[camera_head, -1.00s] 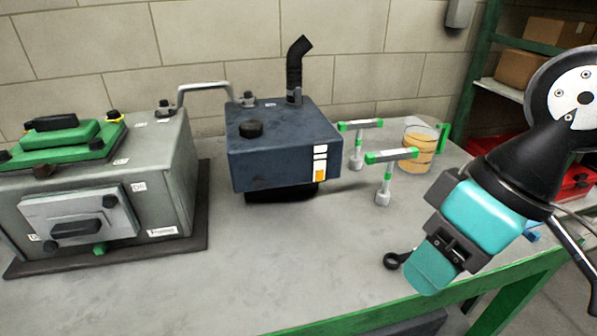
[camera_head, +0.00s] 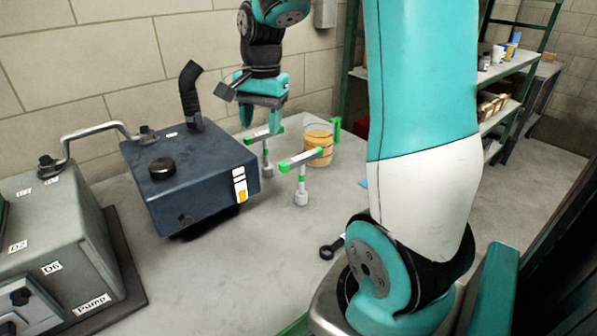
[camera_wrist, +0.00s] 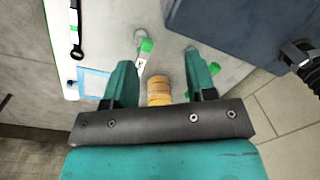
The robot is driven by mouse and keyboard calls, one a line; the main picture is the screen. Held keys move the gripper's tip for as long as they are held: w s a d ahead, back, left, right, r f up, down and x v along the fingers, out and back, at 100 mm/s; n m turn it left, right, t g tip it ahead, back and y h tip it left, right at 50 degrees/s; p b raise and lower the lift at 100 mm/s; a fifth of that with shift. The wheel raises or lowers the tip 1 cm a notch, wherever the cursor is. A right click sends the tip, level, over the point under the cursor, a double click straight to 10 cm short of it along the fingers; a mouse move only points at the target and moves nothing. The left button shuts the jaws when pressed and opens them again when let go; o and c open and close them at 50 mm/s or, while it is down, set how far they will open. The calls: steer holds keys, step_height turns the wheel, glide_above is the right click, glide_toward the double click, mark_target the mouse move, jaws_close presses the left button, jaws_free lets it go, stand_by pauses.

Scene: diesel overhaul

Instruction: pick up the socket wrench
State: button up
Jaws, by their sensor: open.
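Two T-handled socket wrenches with green ends and grey sockets stand upright on the grey workbench. The nearer one (camera_head: 302,178) stands in front of the glass jar; the farther one (camera_head: 266,147) stands close to the blue-grey engine box. My gripper (camera_head: 262,118) is open and empty, pointing down just above and around the farther wrench's handle; I cannot tell whether it touches. In the wrist view my gripper (camera_wrist: 160,62) has its fingers apart. One socket wrench (camera_wrist: 143,52) shows past the left finger; the other is mostly hidden behind the right finger.
A black spanner (camera_head: 331,248) lies near the bench's front. A grey pump case (camera_head: 62,250) stands far left.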

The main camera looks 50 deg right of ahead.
mark_target(302, 163)
steer(key=s+d+m+p, duration=0.1)
steer(key=d+m, duration=0.5)
steer(key=d, duration=0.5)
steer(key=shift+m+g+h, duration=0.3)
steer(key=f+p, duration=0.2)
steer(key=f, duration=0.9)
steer(key=shift+s, duration=0.2)
steer(key=shift+s+f+p, duration=0.15)
steer(key=shift+f+p, duration=0.35)
steer(key=shift+f, duration=1.05)
steer(key=shift+s+f+p, duration=0.15)
steer(key=shift+f+p, duration=0.3)
steer(key=shift+f, duration=1.05)
jaws_close()
